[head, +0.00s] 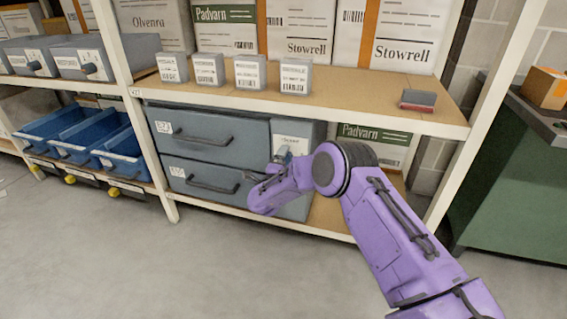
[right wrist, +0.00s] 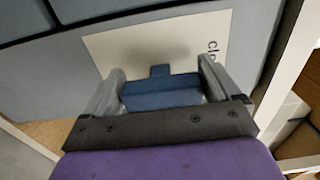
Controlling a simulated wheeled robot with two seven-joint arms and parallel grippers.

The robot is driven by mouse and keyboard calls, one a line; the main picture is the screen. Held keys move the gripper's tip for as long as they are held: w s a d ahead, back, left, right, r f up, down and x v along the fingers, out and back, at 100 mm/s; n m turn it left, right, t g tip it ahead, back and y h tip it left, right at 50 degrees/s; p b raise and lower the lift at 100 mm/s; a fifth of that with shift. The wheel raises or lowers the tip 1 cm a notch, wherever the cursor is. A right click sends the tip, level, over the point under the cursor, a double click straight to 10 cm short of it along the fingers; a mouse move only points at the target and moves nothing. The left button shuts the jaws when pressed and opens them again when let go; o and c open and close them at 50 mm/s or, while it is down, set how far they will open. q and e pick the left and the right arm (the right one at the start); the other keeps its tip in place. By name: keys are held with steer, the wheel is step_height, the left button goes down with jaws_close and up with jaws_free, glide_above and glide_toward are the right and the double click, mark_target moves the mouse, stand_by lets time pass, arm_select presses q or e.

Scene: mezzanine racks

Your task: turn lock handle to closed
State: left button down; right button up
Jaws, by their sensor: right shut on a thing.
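The lock handle (right wrist: 160,93) is a dark blue bar with a small tab, on a pale label (right wrist: 125,50) of the grey drawer unit. In the right wrist view its tab points up, while printed letters "clo" stand at the label's right, cut off by a finger. My right gripper (right wrist: 161,86) has one finger at each end of the bar and is shut on it. In the head view my right gripper (head: 277,165) reaches the unit's right-hand panel (head: 300,133), and the handle is mostly hidden there. My left gripper is not in view.
The grey drawer unit (head: 218,133) has two drawers with dark pulls, both looking shut. The shelf above (head: 330,95) holds small boxes and a red-grey block (head: 418,100). A white rack post (head: 480,110) stands right of my arm. Blue bins (head: 85,140) are left; the floor is clear.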

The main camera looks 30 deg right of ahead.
steer(key=shift+f, duration=0.15)
steer(key=o, duration=0.8)
steer(key=shift+s+a, duration=0.25)
steer(key=shift+a, duration=0.1)
steer(key=p+v, duration=0.2)
steer(key=v, duration=0.8)
steer(key=shift+d, duration=0.1)
